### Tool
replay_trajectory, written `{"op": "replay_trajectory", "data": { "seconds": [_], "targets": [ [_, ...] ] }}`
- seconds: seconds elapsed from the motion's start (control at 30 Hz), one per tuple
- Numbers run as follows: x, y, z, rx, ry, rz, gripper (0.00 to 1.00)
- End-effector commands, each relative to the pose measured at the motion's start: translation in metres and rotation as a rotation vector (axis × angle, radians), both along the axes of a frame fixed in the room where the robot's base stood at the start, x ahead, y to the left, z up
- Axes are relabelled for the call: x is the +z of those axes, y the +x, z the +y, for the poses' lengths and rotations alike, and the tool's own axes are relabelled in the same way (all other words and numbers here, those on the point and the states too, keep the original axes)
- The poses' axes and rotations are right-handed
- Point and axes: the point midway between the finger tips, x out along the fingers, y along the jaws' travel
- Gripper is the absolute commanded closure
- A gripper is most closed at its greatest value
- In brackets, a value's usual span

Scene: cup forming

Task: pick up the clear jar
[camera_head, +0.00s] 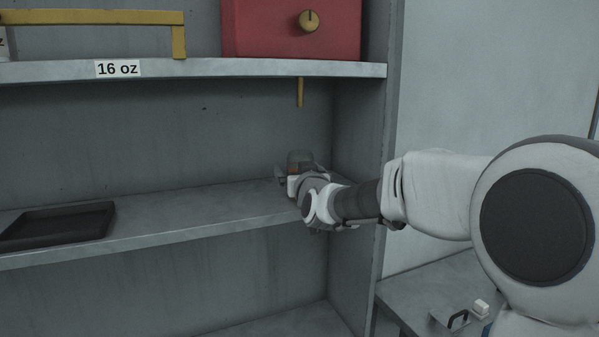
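The clear jar (299,158) stands on the middle shelf (200,209), near its right end. Only its upper part shows, with something orange-brown low in it; my gripper and wrist hide the rest. My gripper (287,174) is at the jar, in front of it from this view. A grey finger part shows just left of the jar. The other finger is hidden, so I cannot tell whether the fingers touch the jar.
A black tray (58,224) lies at the shelf's left. Above is a shelf labelled 16 oz (118,68), with a red box (291,28) and a yellow frame (90,17). The right side wall (357,130) is close to my wrist. A grey table (440,290) stands lower right.

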Motion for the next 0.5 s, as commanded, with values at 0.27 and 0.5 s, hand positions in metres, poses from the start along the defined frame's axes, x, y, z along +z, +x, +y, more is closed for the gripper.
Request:
{"op": "replay_trajectory", "data": {
  "seconds": [0.27,0.5],
  "targets": [
    [-0.0003,0.0,-0.0001,0.0,0.0,0.0,0.2],
    [-0.0002,0.0,-0.0001,0.0,0.0,0.0,0.63]
  ]
}}
